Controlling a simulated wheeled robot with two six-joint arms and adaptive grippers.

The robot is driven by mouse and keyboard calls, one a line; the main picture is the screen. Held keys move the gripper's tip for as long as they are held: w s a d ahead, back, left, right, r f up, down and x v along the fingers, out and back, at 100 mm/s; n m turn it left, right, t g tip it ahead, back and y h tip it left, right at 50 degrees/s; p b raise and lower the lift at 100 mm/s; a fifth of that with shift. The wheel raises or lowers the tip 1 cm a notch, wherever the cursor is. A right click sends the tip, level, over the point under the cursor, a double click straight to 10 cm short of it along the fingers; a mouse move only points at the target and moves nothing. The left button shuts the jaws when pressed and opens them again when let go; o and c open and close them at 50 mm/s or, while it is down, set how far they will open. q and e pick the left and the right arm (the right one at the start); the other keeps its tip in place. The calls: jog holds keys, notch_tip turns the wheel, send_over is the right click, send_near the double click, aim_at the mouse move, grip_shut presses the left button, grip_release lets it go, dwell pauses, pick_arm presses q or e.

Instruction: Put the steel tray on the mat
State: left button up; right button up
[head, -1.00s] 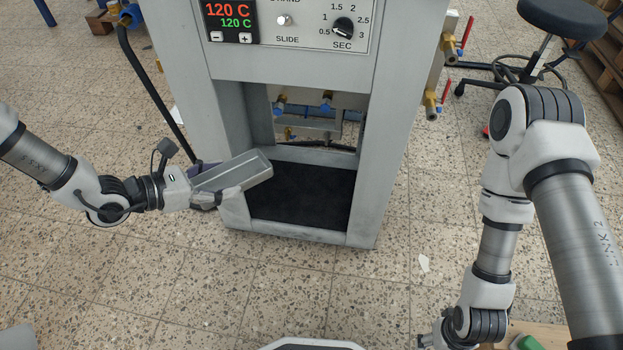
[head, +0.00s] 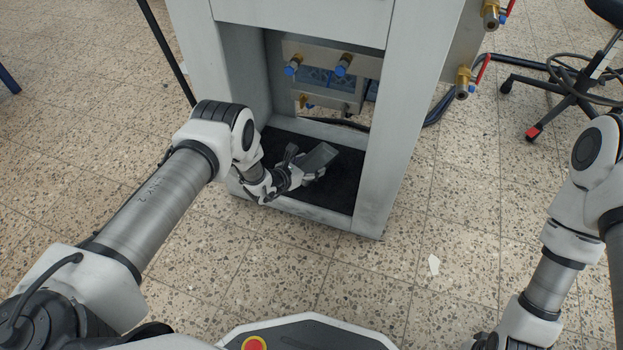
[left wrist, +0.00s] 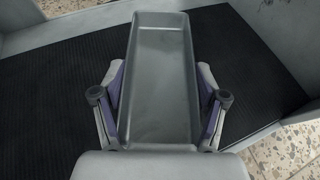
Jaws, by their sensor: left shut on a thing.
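The steel tray (head: 320,156) is a long grey open tray, held in my left gripper (head: 299,172) inside the opening of the press. In the left wrist view the tray (left wrist: 160,75) lies lengthwise between the two fingers of the left gripper (left wrist: 160,115), which are shut on its sides. The black ribbed mat (head: 338,192) covers the floor of the opening, and the tray is over it. The mat also shows on both sides of the tray in the left wrist view (left wrist: 55,85). I cannot tell whether the tray touches the mat. My right gripper's fingers are not visible in the head view.
The grey press frame (head: 386,150) stands around the opening, with posts on both sides. Brass and blue fittings (head: 343,64) hang above at the back. A black stool base (head: 570,100) stands at the far right.

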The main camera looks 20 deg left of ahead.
pick_arm(q)
notch_tip(320, 180, down, 5)
jog(key=shift+r+b, duration=0.15)
jog(key=shift+b, duration=1.05)
jog(key=shift+r, duration=0.15)
jog(key=shift+c, duration=0.7)
jog(key=shift+f, duration=0.2)
jog(key=o, duration=1.4)
